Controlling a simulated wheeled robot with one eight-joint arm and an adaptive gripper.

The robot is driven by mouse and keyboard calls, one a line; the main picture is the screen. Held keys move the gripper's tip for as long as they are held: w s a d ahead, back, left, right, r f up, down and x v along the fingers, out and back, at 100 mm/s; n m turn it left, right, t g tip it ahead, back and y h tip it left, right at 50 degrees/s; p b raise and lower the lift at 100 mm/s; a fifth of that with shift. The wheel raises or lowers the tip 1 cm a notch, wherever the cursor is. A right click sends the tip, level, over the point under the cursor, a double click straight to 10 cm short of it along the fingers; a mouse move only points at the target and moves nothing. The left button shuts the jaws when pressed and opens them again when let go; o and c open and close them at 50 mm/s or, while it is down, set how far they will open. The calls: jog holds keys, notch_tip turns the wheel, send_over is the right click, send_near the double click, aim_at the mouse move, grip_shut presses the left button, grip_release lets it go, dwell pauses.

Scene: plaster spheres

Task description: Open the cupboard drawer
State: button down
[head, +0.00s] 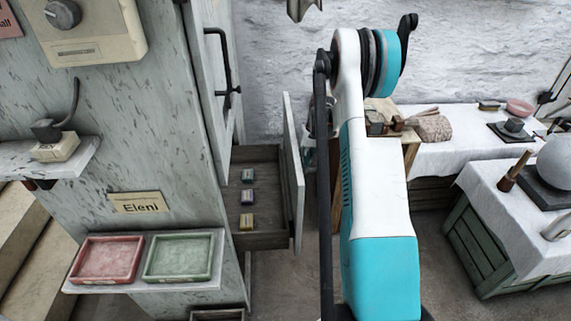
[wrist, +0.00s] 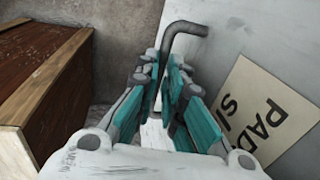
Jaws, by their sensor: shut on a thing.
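The cupboard drawer (head: 262,241) stands pulled out from the pale, worn cupboard (head: 150,110), and its inside shows. Three small blocks lie in it: a green one (head: 248,175), a purple one (head: 247,196) and a yellow one (head: 246,221). In the wrist view the drawer's pale front (wrist: 235,50) bears a cream label reading "PADS" (wrist: 262,112), seen turned over. A dark bent bar handle (wrist: 185,27) comes off that front. My gripper (wrist: 172,80) has its teal fingers closed around the handle's lower part. In the head view the handle is hidden behind the drawer front and my arm.
A cupboard door with a black handle (head: 222,60) is above the drawer. A shelf with a red tray (head: 107,259) and a green tray (head: 179,257) juts out at left. A brown wooden box (wrist: 45,85) is close by in the wrist view. Cloth-covered tables (head: 450,155) stand at right.

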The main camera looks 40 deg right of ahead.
jog(key=s+d, duration=0.3)
jog(key=d, duration=0.2)
jog(key=shift+s, duration=0.2)
jog(key=c, duration=1.7)
grip_release()
jog(key=r, duration=0.4)
jog(key=d+r, duration=0.1)
jog(key=r, duration=0.3)
jog(key=s+d+r, duration=0.1)
jog(key=r, duration=0.2)
jog(key=shift+s+r, duration=0.1)
jog(key=shift+r, duration=0.3)
